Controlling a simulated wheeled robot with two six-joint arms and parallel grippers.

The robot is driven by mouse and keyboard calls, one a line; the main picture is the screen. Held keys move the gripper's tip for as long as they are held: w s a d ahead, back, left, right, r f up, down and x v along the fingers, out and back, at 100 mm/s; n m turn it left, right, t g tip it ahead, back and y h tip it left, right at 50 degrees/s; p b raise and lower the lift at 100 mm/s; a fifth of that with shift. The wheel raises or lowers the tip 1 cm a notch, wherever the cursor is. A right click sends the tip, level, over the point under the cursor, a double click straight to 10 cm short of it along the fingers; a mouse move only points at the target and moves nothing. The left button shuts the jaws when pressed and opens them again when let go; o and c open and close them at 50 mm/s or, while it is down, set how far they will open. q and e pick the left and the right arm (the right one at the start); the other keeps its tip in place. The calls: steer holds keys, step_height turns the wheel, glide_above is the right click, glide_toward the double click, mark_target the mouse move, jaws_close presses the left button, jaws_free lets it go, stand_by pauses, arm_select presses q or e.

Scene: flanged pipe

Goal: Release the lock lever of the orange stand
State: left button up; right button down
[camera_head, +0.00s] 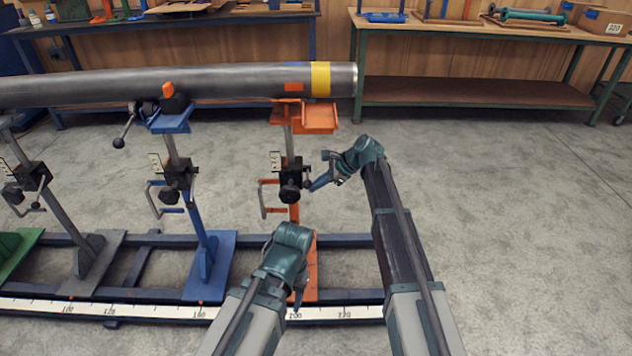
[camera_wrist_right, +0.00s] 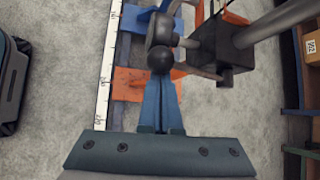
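My right gripper (camera_head: 315,187) is just right of this block. In the right wrist view its blue fingers (camera_wrist_right: 160,88) lie together, with their tips at the black ball knob (camera_wrist_right: 160,60) of a lever. I cannot tell whether they touch the knob. My left gripper (camera_head: 298,298) is low in front of the stand's orange base, its fingers mostly hidden.
All stand on a dark rail frame with a white scale (camera_head: 150,309). Workbenches line the back wall (camera_head: 480,92). The floor on the right is clear.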

steer(key=shift+w+a+r+g+p, duration=0.1)
steer(key=shift+w+r+g+p, duration=0.2)
steer(key=shift+r+p, duration=0.45)
steer(key=shift+w+r+g+p, duration=0.3)
steer(key=shift+r+p, duration=0.25)
steer(key=shift+r, duration=0.25)
step_height(320, 180, down, 4)
steer(key=b, duration=0.4)
steer(key=w+p+v, duration=0.1)
steer(key=p+v, duration=0.6)
steer(key=v, duration=0.3)
steer(key=shift+d+p, duration=0.35)
steer(key=shift+d, duration=0.2)
